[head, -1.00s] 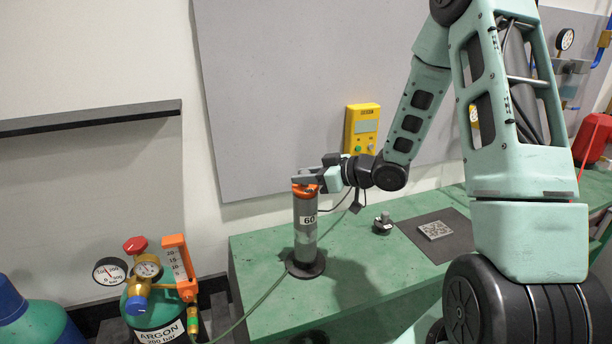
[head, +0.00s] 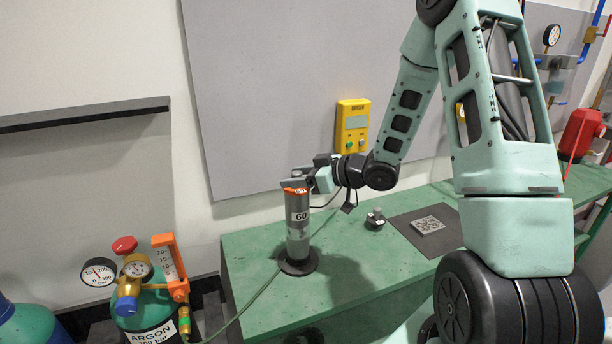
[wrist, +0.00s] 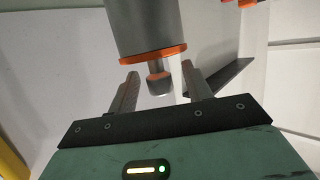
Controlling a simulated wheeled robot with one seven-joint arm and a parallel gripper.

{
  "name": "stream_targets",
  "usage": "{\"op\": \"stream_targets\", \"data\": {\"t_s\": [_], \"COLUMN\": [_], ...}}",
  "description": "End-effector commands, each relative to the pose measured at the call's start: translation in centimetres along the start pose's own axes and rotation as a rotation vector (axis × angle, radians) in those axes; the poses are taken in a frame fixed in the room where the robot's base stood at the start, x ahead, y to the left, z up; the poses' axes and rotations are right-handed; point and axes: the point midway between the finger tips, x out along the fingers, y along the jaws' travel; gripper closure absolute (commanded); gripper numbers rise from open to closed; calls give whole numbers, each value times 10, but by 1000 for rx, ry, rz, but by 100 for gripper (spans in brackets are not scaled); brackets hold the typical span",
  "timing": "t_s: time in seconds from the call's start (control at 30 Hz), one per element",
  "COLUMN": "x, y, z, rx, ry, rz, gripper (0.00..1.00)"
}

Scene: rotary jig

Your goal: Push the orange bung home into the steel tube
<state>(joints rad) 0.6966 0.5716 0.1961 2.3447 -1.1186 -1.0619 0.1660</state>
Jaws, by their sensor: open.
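The steel tube (head: 298,228), marked 60, stands upright in a dark round base (head: 299,264) on the green bench. The orange bung (head: 290,190) is at its top, partly hidden by my gripper (head: 292,184). In the wrist view, the bung's orange rim (wrist: 153,55) lies against the end of the tube (wrist: 143,22). I cannot tell whether a thin gap is left.
A yellow control box (head: 352,124) hangs on the wall behind the gripper. A small metal fitting (head: 375,219) and a patterned plate (head: 428,225) on a dark mat are right of the tube. An argon cylinder (head: 147,318) with gauges stands left of the bench (head: 250,315).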

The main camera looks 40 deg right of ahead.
Motion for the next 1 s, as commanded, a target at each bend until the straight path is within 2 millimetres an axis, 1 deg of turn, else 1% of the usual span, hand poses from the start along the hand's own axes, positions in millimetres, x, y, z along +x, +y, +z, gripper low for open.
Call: {"op": "stream_targets", "data": {"t_s": [0.07,0.17,0.27,0.5,0.7,0.83,1.0], "x": [-4,-16,-36,-93,-137,-157,-171], "y": [1,1,2,2,1,1,0], "z": [0,0,2,1,1,1,0], "rx": [-1,-3,-3,-2,-2,-1,-1], "ry": [0,2,0,0,0,1,0], "rz": [1,4,6,8,6,5,1], "gripper": [50,50,50,50,50,50,50]}}
